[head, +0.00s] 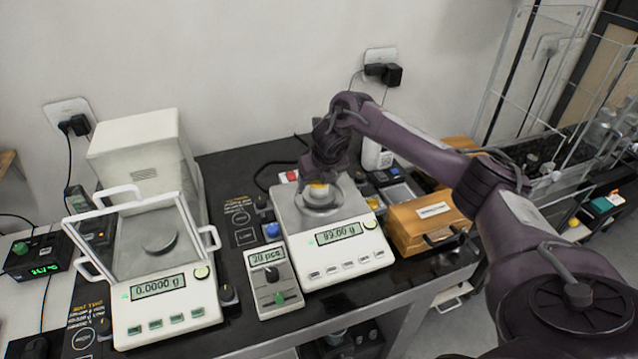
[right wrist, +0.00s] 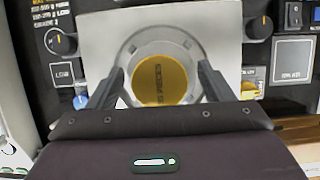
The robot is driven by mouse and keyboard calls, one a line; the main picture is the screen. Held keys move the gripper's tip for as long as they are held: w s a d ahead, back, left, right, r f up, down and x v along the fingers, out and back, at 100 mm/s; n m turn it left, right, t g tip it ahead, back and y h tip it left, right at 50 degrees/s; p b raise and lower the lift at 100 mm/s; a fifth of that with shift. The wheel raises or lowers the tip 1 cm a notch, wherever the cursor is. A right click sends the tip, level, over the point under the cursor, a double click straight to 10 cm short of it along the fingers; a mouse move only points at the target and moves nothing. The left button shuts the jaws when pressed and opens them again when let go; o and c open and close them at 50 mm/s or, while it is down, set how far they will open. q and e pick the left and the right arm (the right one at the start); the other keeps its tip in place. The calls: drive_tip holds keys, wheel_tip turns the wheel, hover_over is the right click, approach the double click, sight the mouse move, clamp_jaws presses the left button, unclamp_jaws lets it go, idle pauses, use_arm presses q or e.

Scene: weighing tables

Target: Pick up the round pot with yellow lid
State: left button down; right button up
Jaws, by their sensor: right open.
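The round pot with yellow lid (head: 319,190) stands on the round pan (head: 337,208) of the right-hand scale (head: 337,265), whose display reads about 99.60 g. In the right wrist view the yellow lid (right wrist: 161,80) shows from above, with lettering on it. My right gripper (head: 322,181) is directly above the pot in the head view and hides part of it. In the right wrist view its two fingers (right wrist: 160,88) are open, one on each side of the lid, with a gap at each side. My left gripper is not in view.
A draft-shield balance (head: 165,295) reading 0.0000 g stands at left. A small counter box (head: 273,284) is between the scales.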

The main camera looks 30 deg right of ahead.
drive_tip(key=c, duration=1.1)
drive_tip(key=shift+r, duration=0.1)
